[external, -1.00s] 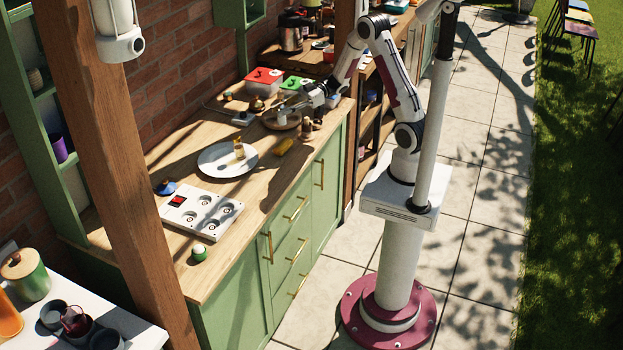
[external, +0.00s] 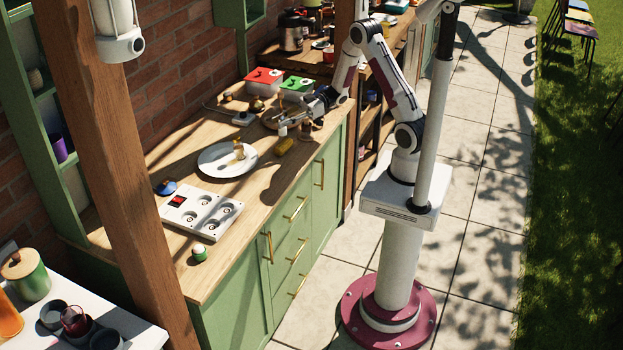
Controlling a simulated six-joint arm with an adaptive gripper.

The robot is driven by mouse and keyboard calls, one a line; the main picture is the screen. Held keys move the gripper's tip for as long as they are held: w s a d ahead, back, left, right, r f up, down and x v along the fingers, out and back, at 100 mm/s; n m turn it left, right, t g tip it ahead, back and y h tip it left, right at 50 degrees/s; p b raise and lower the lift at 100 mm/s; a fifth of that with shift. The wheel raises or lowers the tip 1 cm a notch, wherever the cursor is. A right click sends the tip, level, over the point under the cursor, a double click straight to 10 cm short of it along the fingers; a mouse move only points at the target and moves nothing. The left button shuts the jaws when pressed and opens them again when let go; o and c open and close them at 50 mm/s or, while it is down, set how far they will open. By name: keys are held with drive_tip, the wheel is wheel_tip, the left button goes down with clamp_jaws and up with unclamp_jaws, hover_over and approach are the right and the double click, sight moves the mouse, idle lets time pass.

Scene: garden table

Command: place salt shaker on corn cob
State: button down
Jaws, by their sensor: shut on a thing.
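The yellow corn cob (external: 283,146) lies on the wooden counter, right of the white plate. My gripper (external: 283,121) is just behind the corn cob as seen here, pointing toward the wall side. It is shut on a small pale object that looks like the salt shaker (external: 283,130). The shaker appears upright and close above the far end of the corn cob. Whether it touches the cob cannot be told from this angle. The fingers are small and partly in shadow.
A white plate (external: 214,162) with a small yellowish item stands left of the corn cob. A brown wooden shaker-like item (external: 306,128) stands close on the right. A round wooden dish (external: 270,121) is behind my gripper. Red-lidded (external: 263,80) and green-lidded (external: 297,88) boxes stand farther back.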

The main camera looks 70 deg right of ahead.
drive_tip(key=shift+f, duration=1.65)
drive_tip(key=shift+f, duration=0.1)
drive_tip(key=c, duration=1.7)
unclamp_jaws()
drive_tip(key=shift+v, duration=6)
